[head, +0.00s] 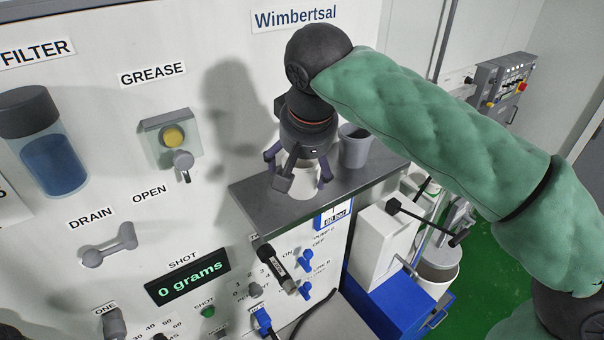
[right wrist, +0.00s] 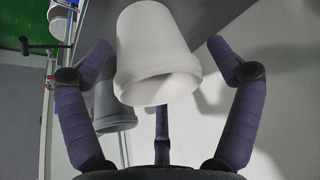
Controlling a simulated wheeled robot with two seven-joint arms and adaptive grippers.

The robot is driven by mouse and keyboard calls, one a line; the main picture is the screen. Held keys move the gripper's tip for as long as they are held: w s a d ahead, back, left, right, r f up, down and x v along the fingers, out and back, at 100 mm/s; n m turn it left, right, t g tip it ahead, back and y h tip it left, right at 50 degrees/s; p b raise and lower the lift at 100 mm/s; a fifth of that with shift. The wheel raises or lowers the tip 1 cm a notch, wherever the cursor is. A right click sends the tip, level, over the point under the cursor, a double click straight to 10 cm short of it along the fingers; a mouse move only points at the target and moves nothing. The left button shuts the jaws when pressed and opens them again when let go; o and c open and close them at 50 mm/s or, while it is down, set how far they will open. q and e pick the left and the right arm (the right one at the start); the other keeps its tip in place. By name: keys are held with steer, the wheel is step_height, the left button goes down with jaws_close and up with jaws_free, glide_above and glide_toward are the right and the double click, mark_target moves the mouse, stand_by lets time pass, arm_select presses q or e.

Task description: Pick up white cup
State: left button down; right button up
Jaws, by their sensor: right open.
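The white cup (head: 302,177) stands on the grey shelf (head: 258,203) of the panel, partly hidden by my right gripper in the head view. In the right wrist view the white cup (right wrist: 155,52) fills the middle, between the spread fingers. My right gripper (head: 298,180) is open and comes down over the cup from above, its purple fingers around it. In the wrist view gaps show between the cup and the two side fingers. My left gripper is not in view.
A grey cup (head: 355,147) stands on the shelf just right of the white one, and shows behind a finger in the wrist view (right wrist: 113,108). Knobs and a black-handled part (head: 277,267) sit on the panel below the shelf. A blue-and-white unit (head: 385,262) stands at lower right.

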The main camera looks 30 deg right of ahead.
steer(key=shift+s+r, duration=0.1)
steer(key=shift+s, duration=0.05)
steer(key=shift+c, duration=1.4)
steer(key=c, duration=0.9)
steer(key=shift+r, duration=0.1)
steer(key=shift+r, duration=0.5)
steer(key=s+a+r, duration=0.3)
steer(key=a+r, duration=0.1)
steer(key=r, duration=0.4)
steer(key=shift+a+r, duration=0.15)
steer(key=shift+a, duration=0.15)
steer(key=s+a+r, duration=0.3)
steer(key=s+a, duration=0.2)
steer(key=a, duration=0.1)
steer(key=shift+s+a+r, duration=0.2)
steer(key=shift+a+r, duration=0.05)
steer(key=shift+a, duration=0.1)
